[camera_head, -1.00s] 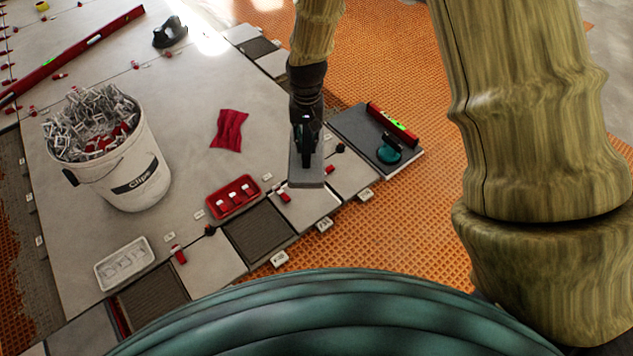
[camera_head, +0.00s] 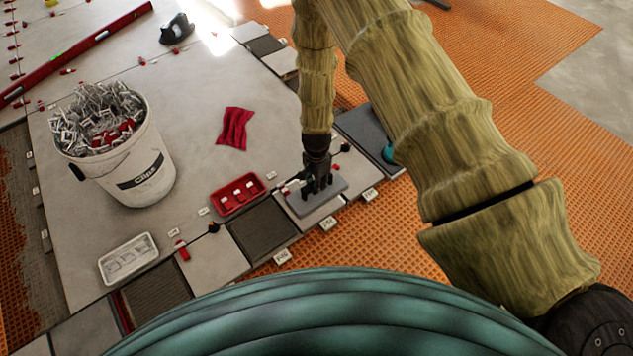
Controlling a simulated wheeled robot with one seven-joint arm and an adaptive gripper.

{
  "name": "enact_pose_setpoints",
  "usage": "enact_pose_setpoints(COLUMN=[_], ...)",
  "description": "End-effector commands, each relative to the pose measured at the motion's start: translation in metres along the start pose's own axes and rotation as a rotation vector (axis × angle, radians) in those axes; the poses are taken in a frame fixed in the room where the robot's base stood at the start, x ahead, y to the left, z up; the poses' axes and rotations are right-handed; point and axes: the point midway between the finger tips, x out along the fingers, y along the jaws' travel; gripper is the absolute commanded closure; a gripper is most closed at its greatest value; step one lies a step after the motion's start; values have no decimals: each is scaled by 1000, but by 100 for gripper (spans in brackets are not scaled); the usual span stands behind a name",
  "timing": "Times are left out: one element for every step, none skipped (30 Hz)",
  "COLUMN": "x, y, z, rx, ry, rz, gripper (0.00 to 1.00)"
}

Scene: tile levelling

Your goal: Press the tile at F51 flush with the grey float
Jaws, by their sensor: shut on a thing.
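My gripper (camera_head: 318,185) points down and is shut on the grey float (camera_head: 300,203), whose handle is mostly hidden by the fingers. The float's flat plate lies level over a light grey tile (camera_head: 320,213) in the edge row, covering much of it. The plate looks to be on or very close to the tile; I cannot tell whether they touch. Small white tags (camera_head: 328,223) stand along the row's outer edge, too small to read surely, so I cannot confirm which is F51. Whether the tile is flush cannot be seen.
A red tray (camera_head: 238,194) sits just left of the float, beside an open dark bed (camera_head: 264,230). A white bucket of clips (camera_head: 140,170), a white tray (camera_head: 128,258) and a red cloth (camera_head: 234,127) lie left. A dark slab (camera_head: 362,128) is partly behind my arm.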

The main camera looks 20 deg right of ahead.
Motion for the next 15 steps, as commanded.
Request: enact_pose_setpoints(x=[2,3,5,6,8,10,12,14,18,20,23,27,30,33,37], y=[0,0,0,0,0,0,0,0,0,0,0,0,0,0,0], z=[0,0,0,0,0,0,0,0,0,0,0,0,0,0,0], rx=[3,4,4,3,3,3,2,2,2,2,2,1,1,1,1], ry=[1,1,1,1,1,0,0,0,0,0,0,0,0,0,0], rz=[0,0,0,0,0,0,0,0,0,0,0,0,0,0,0], gripper=[100,100,100,100,100,100,100,100,100,100,100,100,100,100,100])
